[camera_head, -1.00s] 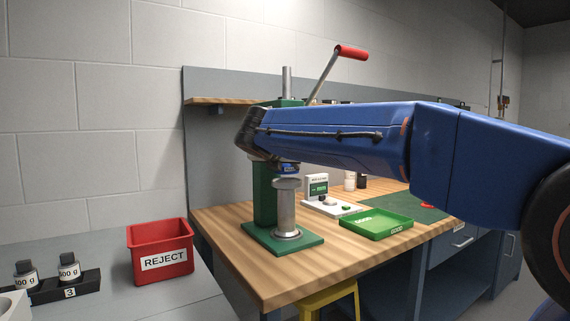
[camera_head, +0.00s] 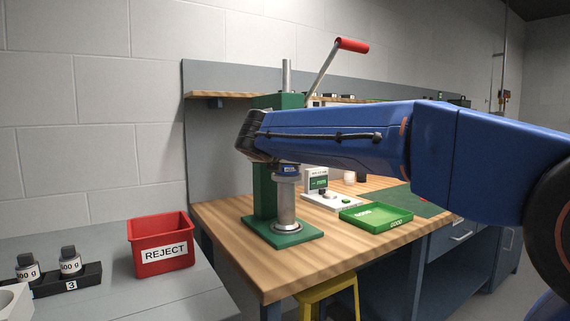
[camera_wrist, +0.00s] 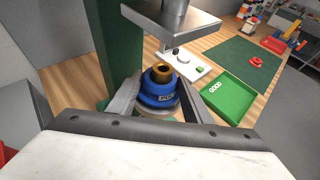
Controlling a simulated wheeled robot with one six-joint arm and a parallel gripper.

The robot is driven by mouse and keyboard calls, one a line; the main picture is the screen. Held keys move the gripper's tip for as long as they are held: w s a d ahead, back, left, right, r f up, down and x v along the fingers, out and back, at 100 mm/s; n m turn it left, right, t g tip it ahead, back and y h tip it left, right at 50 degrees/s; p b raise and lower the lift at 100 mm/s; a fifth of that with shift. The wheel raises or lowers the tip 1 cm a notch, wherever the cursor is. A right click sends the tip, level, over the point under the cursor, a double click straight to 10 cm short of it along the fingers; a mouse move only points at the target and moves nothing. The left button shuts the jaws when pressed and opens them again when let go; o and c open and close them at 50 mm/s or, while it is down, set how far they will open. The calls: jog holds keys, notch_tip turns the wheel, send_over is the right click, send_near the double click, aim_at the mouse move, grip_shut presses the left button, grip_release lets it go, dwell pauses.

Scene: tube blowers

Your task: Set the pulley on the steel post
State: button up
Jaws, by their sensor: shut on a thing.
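The blue pulley (camera_wrist: 158,97) with a brass-coloured hub is between the fingers of my gripper (camera_wrist: 160,92) in the wrist view, and the gripper is shut on it. In the head view the pulley (camera_head: 288,170) shows as a small blue band under my wrist, right at the top of the steel post (camera_head: 286,205). The post stands upright with a wide round top on the green press base (camera_head: 283,238). The pulley looks level and lined up over the post. I cannot tell whether it rests on the post, since my gripper hides part of the contact.
The green press column (camera_head: 264,195) stands close behind the post, and a steel press plate (camera_wrist: 172,22) hangs close by. A green GOOD tray (camera_head: 376,216) and a white gauge unit (camera_head: 330,201) are to the right. A red REJECT bin (camera_head: 160,245) is at left.

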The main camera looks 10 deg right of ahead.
jog(key=shift+f, duration=0.4)
jog(key=o, duration=1.3)
jog(key=v, duration=1.7)
jog(key=shift+s+a+r, duration=0.1)
jog(key=shift+s+a, duration=0.05)
jog(key=shift+a, duration=0.05)
